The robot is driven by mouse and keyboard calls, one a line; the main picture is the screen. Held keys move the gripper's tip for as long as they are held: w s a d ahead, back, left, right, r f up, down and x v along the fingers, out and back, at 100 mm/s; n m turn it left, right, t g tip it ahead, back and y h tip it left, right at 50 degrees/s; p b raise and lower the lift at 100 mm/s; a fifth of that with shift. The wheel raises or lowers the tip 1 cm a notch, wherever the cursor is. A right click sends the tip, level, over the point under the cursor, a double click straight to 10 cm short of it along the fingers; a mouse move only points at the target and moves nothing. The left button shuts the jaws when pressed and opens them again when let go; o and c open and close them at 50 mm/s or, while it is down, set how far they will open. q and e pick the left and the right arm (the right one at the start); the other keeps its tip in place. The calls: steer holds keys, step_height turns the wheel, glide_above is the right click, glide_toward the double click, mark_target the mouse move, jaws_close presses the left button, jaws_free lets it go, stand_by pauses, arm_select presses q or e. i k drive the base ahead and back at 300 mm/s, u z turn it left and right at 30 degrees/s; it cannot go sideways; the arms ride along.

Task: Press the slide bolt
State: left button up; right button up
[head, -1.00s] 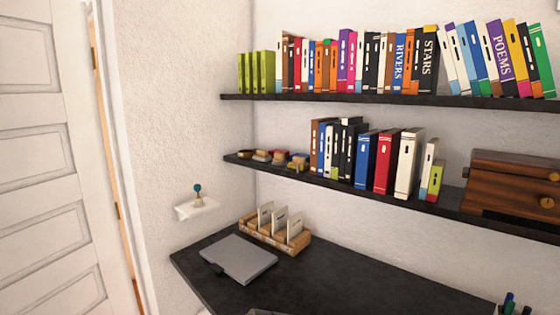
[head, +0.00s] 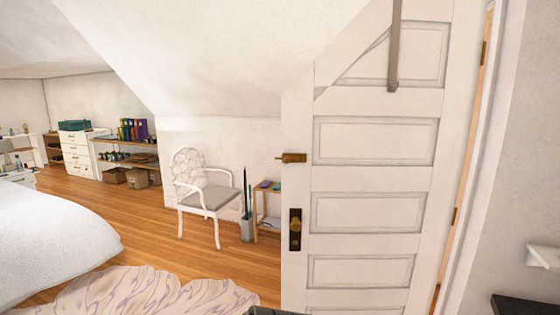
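A brass slide bolt (head: 291,158) is mounted on the left edge of a white panelled door (head: 368,180), at about mid-height in the head view. Its narrow end points left, past the door's edge. A brass knob on a dark plate (head: 295,229) sits below it on the same door. The door stands open into the room, with its hinges on the right side. Neither of my grippers shows in the head view.
A white chair (head: 204,190) stands left of the door, beside a grey bin (head: 247,228) and a small wooden shelf (head: 267,212). A bed (head: 50,240) and pale rug (head: 140,293) are at left. Bare wood floor lies between. The ceiling slopes low above.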

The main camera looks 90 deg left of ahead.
mark_target(286, 160)
steer(key=u, duration=2.5)
steer(key=k, duration=0.8)
steer(key=u, duration=0.2)
steer(key=i, duration=2.4)
steer(key=z, duration=0.4)
